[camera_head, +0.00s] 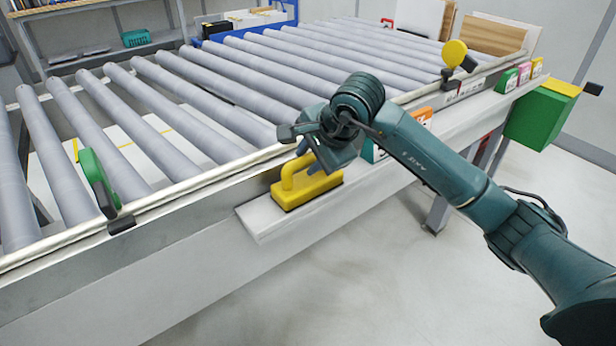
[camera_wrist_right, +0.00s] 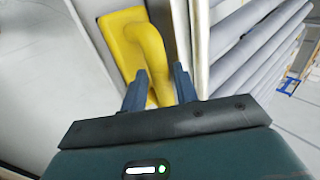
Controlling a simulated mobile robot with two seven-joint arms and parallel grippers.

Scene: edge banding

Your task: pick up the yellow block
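The yellow block (camera_head: 308,192) has a raised curved handle and sits at the near left end of the white ledge along the roller conveyor's side. My right gripper (camera_head: 312,158) is directly over it in the head view, its fingers partly hidden by the wrist. In the right wrist view the block (camera_wrist_right: 133,42) lies ahead, and its handle reaches back between the two fingers of my right gripper (camera_wrist_right: 160,85). The fingers are apart, one on each side of the handle, with narrow gaps. My left gripper is not in view.
The roller conveyor (camera_head: 240,98) lies behind the ledge (camera_head: 262,222). Orange and teal boxes stand on the ledge, partly behind my right arm. A green handled piece (camera_head: 97,180) is on the rail at left. Floor in front is clear.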

